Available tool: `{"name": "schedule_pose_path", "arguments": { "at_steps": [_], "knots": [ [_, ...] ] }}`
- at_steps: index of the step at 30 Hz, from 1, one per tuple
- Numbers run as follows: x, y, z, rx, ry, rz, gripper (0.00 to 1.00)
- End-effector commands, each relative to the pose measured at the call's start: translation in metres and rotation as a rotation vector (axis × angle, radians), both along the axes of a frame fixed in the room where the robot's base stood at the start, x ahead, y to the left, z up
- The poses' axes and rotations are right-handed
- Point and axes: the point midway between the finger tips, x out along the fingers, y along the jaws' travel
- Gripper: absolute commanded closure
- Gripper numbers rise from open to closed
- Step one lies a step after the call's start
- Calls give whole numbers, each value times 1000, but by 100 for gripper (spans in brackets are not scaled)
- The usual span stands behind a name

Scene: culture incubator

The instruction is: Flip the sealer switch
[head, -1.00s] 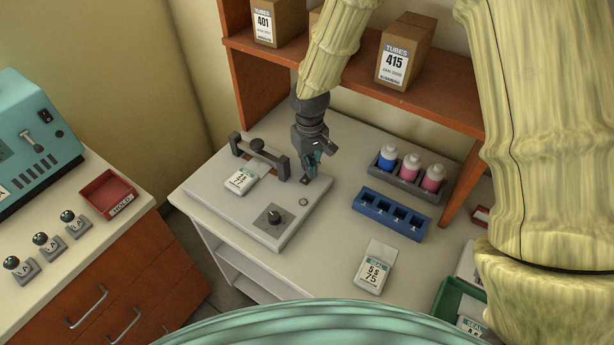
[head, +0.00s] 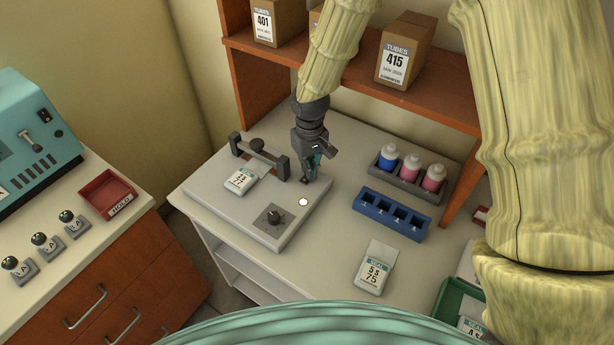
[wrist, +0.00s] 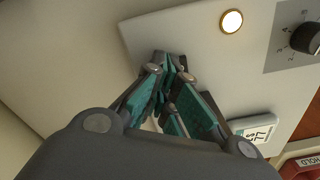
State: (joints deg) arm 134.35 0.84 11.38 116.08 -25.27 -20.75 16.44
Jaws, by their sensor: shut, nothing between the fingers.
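The sealer (head: 235,205) is a flat pale grey unit on the bench, with a dark bar (head: 262,157) at its back. Its round lamp (head: 303,202) glows white, and it also shows lit in the wrist view (wrist: 231,21). A dial (head: 274,216) sits near its front corner. A small dark part, seemingly the switch (head: 304,180), shows at my fingertips; its position is unclear and my fingers cover it in the wrist view. My gripper (head: 311,175) is shut and empty, pointing down over the sealer's right side. It shows close up in the wrist view (wrist: 170,75).
A labelled packet (head: 241,181) lies on the sealer by the bar. A blue rack (head: 391,214), a bottle tray (head: 408,181) and another packet (head: 375,268) stand to the right. A wooden shelf (head: 440,108) with boxes overhangs the back.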

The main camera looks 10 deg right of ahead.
Motion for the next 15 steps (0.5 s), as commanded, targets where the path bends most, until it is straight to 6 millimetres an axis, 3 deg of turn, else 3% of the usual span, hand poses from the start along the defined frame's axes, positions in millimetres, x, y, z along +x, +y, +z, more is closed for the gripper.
{"name": "schedule_pose_path", "arguments": {
  "at_steps": [8, 15],
  "knots": [
    [0, 0, -1, 0, 1, 0, 100],
    [0, 0, 13, 0, 0, 0, 100]
  ]
}}
